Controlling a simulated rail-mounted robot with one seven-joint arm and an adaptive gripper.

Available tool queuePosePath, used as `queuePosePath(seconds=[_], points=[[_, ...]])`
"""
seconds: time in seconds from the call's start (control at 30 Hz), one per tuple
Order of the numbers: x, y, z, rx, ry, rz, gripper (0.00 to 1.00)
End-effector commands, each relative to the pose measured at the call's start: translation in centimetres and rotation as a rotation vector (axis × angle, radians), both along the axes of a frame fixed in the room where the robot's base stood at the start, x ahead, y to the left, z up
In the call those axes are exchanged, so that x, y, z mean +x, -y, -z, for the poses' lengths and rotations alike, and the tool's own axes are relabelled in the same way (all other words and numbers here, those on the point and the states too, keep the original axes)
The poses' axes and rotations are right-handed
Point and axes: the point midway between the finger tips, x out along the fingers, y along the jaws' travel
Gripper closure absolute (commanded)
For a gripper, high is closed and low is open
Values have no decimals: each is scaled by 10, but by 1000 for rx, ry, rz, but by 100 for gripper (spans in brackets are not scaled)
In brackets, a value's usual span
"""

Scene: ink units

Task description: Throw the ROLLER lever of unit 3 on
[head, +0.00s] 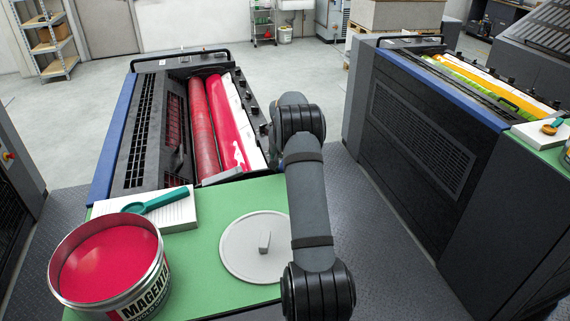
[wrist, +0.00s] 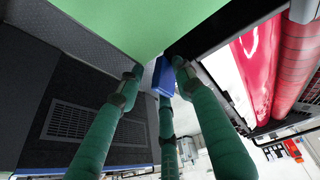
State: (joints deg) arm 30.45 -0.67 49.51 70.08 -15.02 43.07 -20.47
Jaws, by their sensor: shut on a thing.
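The unit with magenta ink has two red rollers (head: 215,125) under its open top; they also show at the right of the wrist view (wrist: 293,60). In the wrist view my gripper (wrist: 155,75) has its green fingers closed around a small blue piece (wrist: 163,77) beside the unit's green top. The blue piece looks like a lever handle; no lettering on it is readable. In the head view my arm (head: 308,200) reaches along the unit's right side, and my gripper and the blue piece are hidden behind it.
On the green top (head: 215,205) stand a magenta ink can (head: 110,268), a white pad (head: 178,216) with a teal tool (head: 155,201), and a round white lid (head: 245,250). Another unit (head: 420,130) with yellow ink stands right, across a grey walkway (head: 375,240).

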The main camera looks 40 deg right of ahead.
Motion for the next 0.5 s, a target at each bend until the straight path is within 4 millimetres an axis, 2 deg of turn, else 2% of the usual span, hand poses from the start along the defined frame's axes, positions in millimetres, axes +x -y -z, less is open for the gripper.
queuePosePath(seconds=[0.03,0.07,0.23,0.5], points=[[-9,8,6,1,-14,11,76],[-8,8,6,1,-14,11,76],[-11,5,-4,1,-12,12,76],[-25,-11,-58,-6,-1,7,76]])
